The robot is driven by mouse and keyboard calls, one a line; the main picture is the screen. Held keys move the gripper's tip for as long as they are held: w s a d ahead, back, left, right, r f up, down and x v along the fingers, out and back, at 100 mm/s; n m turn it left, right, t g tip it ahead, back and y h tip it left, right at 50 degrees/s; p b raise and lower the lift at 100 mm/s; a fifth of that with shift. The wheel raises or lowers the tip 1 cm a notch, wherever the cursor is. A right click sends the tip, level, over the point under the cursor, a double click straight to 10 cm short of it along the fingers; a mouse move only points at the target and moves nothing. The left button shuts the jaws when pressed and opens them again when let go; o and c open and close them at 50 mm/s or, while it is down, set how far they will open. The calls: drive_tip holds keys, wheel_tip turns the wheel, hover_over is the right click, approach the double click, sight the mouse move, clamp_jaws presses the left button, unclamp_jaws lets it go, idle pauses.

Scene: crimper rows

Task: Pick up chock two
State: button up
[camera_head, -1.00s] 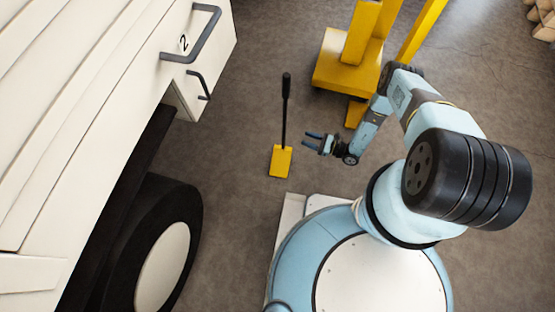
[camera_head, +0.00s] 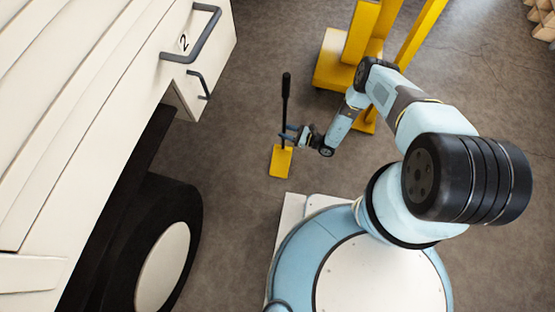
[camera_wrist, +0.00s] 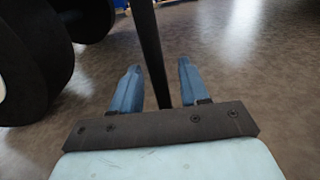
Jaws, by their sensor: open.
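The chock is a yellow block (camera_head: 281,161) on the floor with a thin black upright handle (camera_head: 286,98). My gripper (camera_head: 288,134) is at the lower part of the handle, above the yellow block. In the wrist view the black handle (camera_wrist: 148,45) passes between my two blue fingers (camera_wrist: 158,78), with a gap on each side. The fingers are open. The yellow block is not visible in the wrist view.
A white vehicle body (camera_head: 90,110) marked 2, with grey handles (camera_head: 205,40), stands at left above a black wheel (camera_head: 150,240). A yellow stand (camera_head: 335,62) is behind my arm. Grey floor (camera_head: 240,130) around the chock is clear.

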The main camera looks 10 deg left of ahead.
drive_tip(key=shift+w+a, duration=0.1)
drive_tip(key=shift+a, duration=0.4)
drive_tip(key=shift+c, duration=0.2)
clamp_jaws()
idle(0.9)
